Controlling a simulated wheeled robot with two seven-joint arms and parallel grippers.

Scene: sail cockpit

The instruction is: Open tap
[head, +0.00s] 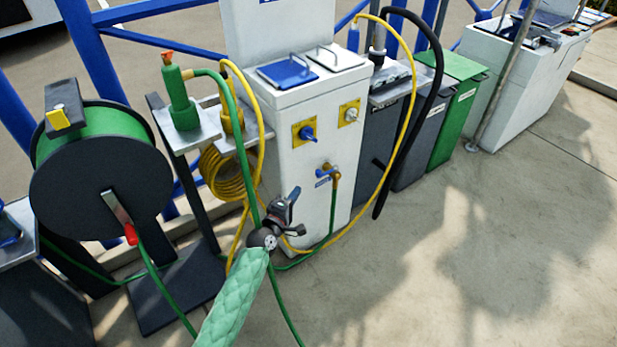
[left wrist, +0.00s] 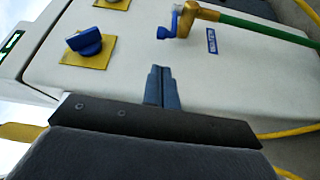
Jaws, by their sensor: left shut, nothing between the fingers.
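The tap (head: 336,180) is brass with a small blue handle (head: 326,171). It sticks out low on the front of the white pedestal (head: 312,225), and a green hose hangs from it. My left gripper (head: 294,197) is shut and empty, in front of the pedestal, to the left of the tap and a little lower, apart from it. In the left wrist view the shut fingers (left wrist: 161,86) point at the white face. The tap (left wrist: 184,18) with its blue handle (left wrist: 168,22) is beyond their tips. My right gripper is not in view.
Blue and white knobs on yellow plates (head: 304,133) sit above the tap. A yellow hose (head: 385,165) and a black hose (head: 437,90) loop down at the right. A green hose reel (head: 100,170) stands left. Grey and green bins (head: 452,110) stand right. The floor at front right is clear.

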